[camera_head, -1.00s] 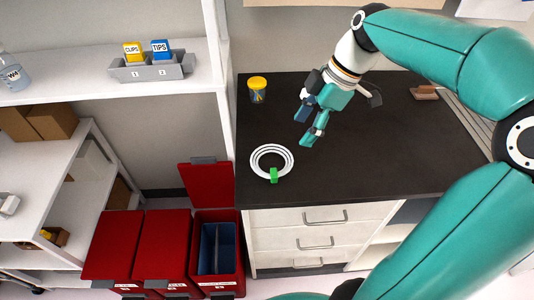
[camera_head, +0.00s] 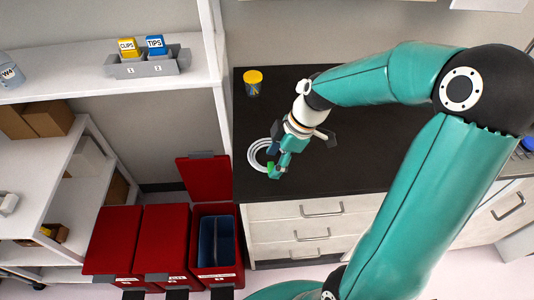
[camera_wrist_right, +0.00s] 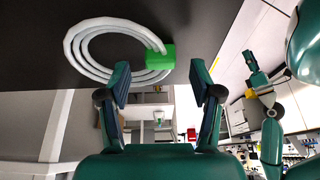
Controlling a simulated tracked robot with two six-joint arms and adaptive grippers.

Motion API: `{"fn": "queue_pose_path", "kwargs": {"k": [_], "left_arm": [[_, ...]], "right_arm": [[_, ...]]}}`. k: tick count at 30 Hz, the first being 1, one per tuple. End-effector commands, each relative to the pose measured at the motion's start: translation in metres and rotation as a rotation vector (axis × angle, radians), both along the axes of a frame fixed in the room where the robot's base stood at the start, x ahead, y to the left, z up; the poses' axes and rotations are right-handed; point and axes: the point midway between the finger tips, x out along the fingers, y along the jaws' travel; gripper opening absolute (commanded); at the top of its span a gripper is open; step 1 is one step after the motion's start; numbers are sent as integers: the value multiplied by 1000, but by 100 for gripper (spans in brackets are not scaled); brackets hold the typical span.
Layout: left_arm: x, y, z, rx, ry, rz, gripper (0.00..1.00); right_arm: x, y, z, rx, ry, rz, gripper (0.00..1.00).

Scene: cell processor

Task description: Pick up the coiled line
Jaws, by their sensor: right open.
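The coiled line (camera_head: 254,152) is a white coil with a green clip (camera_head: 271,168) on its rim, lying flat near the left front of the black countertop (camera_head: 350,165). In the right wrist view the coil (camera_wrist_right: 82,45) shows with its green clip (camera_wrist_right: 160,57) ahead of the fingers. My right gripper (camera_head: 278,167) is over the clip side of the coil and hides part of it. In the wrist view its fingers (camera_wrist_right: 160,85) are apart with nothing between them, and the clip appears just beyond.
A yellow-lidded cup (camera_head: 253,84) stands behind the coil on the counter. Red bins (camera_head: 165,240) stand on the floor to the left, one with its lid raised. A grey holder (camera_head: 150,66) with yellow and blue boxes sits on the white shelf. The counter's right side looks clear.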

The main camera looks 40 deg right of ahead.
Motion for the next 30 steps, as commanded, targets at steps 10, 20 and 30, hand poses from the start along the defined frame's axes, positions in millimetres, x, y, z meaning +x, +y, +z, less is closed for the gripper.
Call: {"fn": "queue_pose_path", "kwargs": {"k": [10, 20, 30], "left_arm": [[0, 0, 2, 0, 0, 0, 38], [0, 0, 2, 0, 0, 0, 38], [0, 0, 2, 0, 0, 0, 38]], "right_arm": [[4, 4, -15, -1, -1, -2, 65], [4, 4, -15, -1, -1, -3, 18], [4, 4, -14, -1, -1, -3, 11]]}}
